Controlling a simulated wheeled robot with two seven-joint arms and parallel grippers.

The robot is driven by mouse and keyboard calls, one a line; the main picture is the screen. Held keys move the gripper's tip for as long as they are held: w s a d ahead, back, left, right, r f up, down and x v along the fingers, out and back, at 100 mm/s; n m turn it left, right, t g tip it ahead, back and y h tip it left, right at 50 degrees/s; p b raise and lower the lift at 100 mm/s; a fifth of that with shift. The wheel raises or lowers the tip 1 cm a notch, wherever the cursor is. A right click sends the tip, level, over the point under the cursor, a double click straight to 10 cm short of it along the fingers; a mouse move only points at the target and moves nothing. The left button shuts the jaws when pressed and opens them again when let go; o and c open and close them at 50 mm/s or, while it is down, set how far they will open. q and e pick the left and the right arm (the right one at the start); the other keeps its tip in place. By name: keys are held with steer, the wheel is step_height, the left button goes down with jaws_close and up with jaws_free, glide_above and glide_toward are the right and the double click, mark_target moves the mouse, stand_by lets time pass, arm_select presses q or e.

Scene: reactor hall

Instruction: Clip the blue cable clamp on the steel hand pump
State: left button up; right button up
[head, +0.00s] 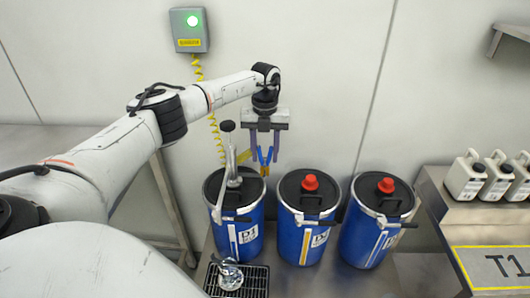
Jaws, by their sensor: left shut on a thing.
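The steel hand pump (231,160) stands upright in the lid of the left blue drum, with a dark knob on its handle. My left gripper (264,148) points down just right of the pump, above the gap between the left and middle drums. It is shut on the blue cable clamp (265,157), whose blue jaws show below the fingers with a bit of orange-yellow. The clamp appears apart from the pump. My right gripper is not in view.
A wall box (189,30) with a green light hangs behind, with a yellow coiled cable (213,125) running down behind the pump. The middle drum (306,245) and right drum (368,238) have red caps. A metal cup (230,275) sits on a black grate. White bottles (465,178) stand right.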

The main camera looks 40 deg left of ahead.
arm_select(q)
steer(key=o, duration=0.9)
steer(key=shift+r, duration=0.1)
step_height(320, 180, up, 10)
steer(key=shift+r+b, duration=0.1)
steer(key=shift+b, duration=0.4)
